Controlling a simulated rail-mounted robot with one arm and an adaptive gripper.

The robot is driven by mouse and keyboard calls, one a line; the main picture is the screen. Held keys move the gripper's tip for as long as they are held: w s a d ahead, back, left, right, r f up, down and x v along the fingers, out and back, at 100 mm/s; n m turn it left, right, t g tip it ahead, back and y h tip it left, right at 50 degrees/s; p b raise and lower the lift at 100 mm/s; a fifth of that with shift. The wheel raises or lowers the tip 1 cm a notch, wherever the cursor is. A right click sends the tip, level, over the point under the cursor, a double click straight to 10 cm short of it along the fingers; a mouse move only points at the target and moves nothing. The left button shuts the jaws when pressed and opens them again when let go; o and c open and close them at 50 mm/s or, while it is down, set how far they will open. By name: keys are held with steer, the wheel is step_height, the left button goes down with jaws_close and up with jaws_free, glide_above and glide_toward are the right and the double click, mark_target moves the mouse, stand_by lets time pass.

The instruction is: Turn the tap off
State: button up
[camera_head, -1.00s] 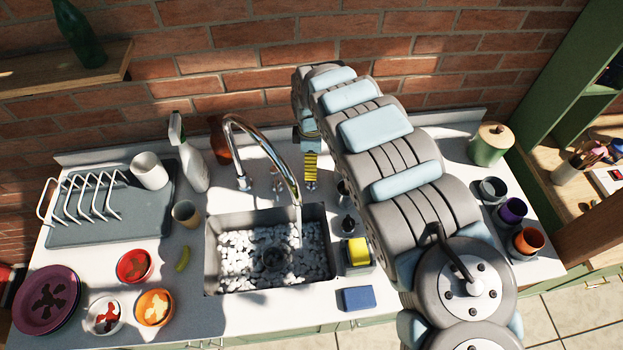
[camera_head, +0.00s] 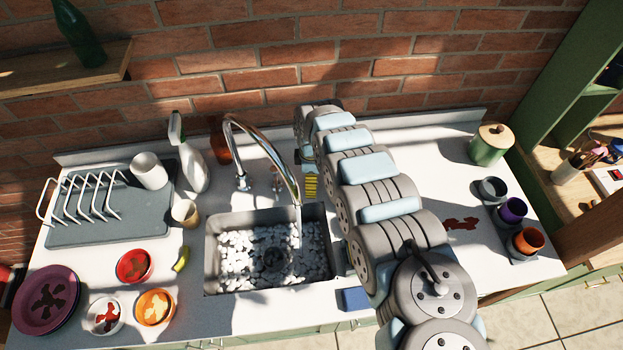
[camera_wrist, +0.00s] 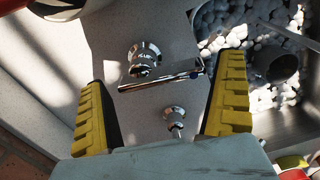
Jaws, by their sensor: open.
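The chrome tap (camera_head: 262,146) stands behind the sink, its curved spout reaching over the basin. A thin pale streak, seemingly water, runs below the spout's end. In the wrist view a round chrome fitting (camera_wrist: 145,52), a chrome bar (camera_wrist: 160,82) and a smaller chrome knob (camera_wrist: 175,117) show between my fingers; I cannot tell for sure which is the handle. My gripper (camera_wrist: 166,72) is open, with yellow ridged fingers either side of these parts; contact is not visible. In the head view my gripper (camera_head: 311,186) is right of the tap, partly hidden by my arm.
The sink (camera_head: 212,262) holds white pebbles. A spray bottle (camera_head: 193,165) and a brown bottle (camera_head: 220,140) stand left of the tap. A blue sponge (camera_head: 353,299) lies at the front edge. The counter farther right is mostly clear, with cups (camera_head: 512,210) at its end.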

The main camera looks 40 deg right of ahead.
steer(key=shift+f, duration=0.3)
steer(key=c, duration=0.9)
